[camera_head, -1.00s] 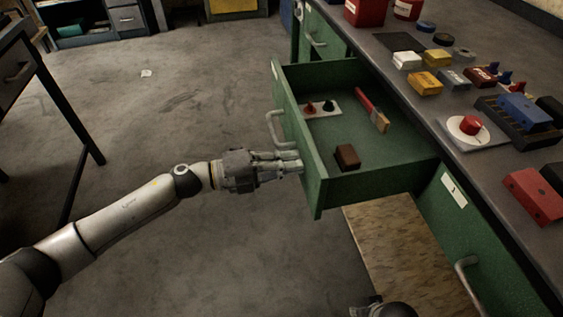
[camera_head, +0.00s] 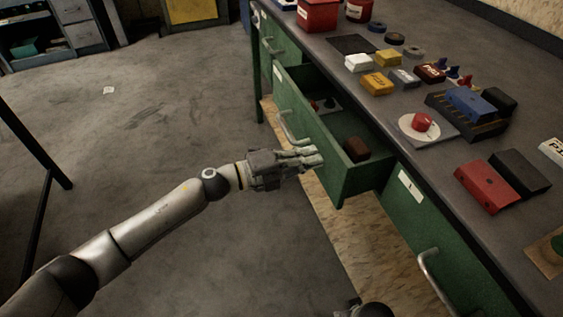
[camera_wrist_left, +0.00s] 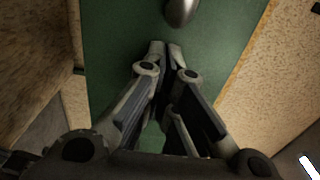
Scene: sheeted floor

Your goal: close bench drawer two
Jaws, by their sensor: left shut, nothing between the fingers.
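The open green drawer (camera_head: 312,132) sticks out of the bench, partly pulled out. Its grey handle (camera_head: 288,128) is on the front. A brown block (camera_head: 356,149) and part of a white tray with small items (camera_head: 328,104) lie inside. My left gripper (camera_head: 316,158) is shut and empty, its fingertips at the drawer front, to the near side of the handle. In the left wrist view, the fingertips (camera_wrist_left: 166,46) meet the green front (camera_wrist_left: 112,60), and the handle (camera_wrist_left: 181,10) is just beyond them. A small dark part of mine shows at the head view's bottom edge, too cut off to read.
The bench top (camera_head: 400,120) holds boxes, tape rolls, a red knob on a plate (camera_head: 422,123) and a red box (camera_head: 487,186). A shut drawer (camera_head: 410,220) with a handle is nearer me. The floor (camera_head: 150,150) left of the bench is open.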

